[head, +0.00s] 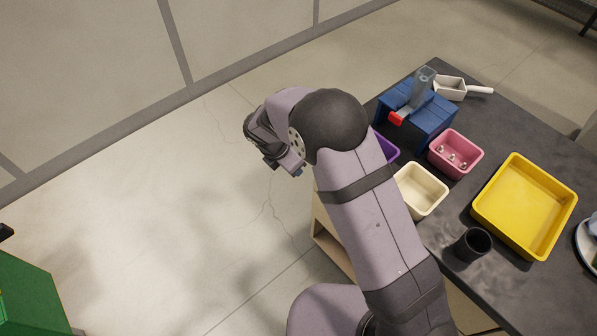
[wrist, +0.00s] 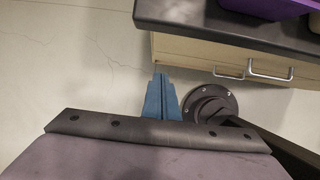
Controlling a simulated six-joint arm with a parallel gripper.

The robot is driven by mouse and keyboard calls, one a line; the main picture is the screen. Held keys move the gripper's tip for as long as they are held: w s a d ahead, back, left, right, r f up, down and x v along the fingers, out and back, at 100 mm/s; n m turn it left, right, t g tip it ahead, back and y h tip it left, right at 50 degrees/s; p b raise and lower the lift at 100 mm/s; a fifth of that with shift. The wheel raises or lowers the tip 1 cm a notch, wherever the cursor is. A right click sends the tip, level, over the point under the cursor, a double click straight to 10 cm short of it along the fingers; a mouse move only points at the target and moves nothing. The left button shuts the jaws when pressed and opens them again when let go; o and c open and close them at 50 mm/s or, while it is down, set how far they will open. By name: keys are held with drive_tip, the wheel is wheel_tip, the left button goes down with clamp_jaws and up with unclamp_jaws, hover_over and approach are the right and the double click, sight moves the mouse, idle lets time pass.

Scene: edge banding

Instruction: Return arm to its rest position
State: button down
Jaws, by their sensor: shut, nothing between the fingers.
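My arm is folded up beside the dark table (head: 505,290) in the head view, with its wrist out over the bare floor left of the table. In the wrist view my gripper (wrist: 161,84) shows as two blue fingers pressed together with nothing between them. They point toward the floor and the table's front, apart from everything. In the head view my gripper is mostly hidden behind the wrist.
On the table are a blue box (head: 432,118), a scoop (head: 451,88), a pink bin (head: 462,152), a cream bin (head: 421,187), a purple bin (head: 388,148), a yellow tray (head: 480,205) and a dark cup (head: 472,244). A green object (head: 35,295) stands lower left. Floor between is clear.

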drive_tip(key=shift+a+r, duration=0.1)
drive_tip(key=shift+r, duration=0.1)
drive_tip(key=s+d+f+m+g, duration=0.1)
drive_tip(key=s+d+m+g, duration=0.25)
drive_tip(key=s+m, duration=0.55)
drive_tip(key=s+d+f+m+g, duration=0.15)
drive_tip(key=s+d+m, duration=0.25)
drive_tip(key=s+m, duration=0.5)
drive_tip(key=s+d+r+m+g+y, duration=0.1)
drive_tip(key=s+d+r+m+y, duration=0.1)
drive_tip(key=s+d+r+m, duration=0.45)
drive_tip(key=w+d+r+m+t+y+p, duration=0.1)
drive_tip(key=w+d+r+m+t, duration=0.1)
drive_tip(key=d+r, duration=0.4)
drive_tip(key=shift+w+d+r+t, duration=0.2)
drive_tip(key=shift+r+t, duration=0.2)
drive_tip(key=shift+r, duration=0.15)
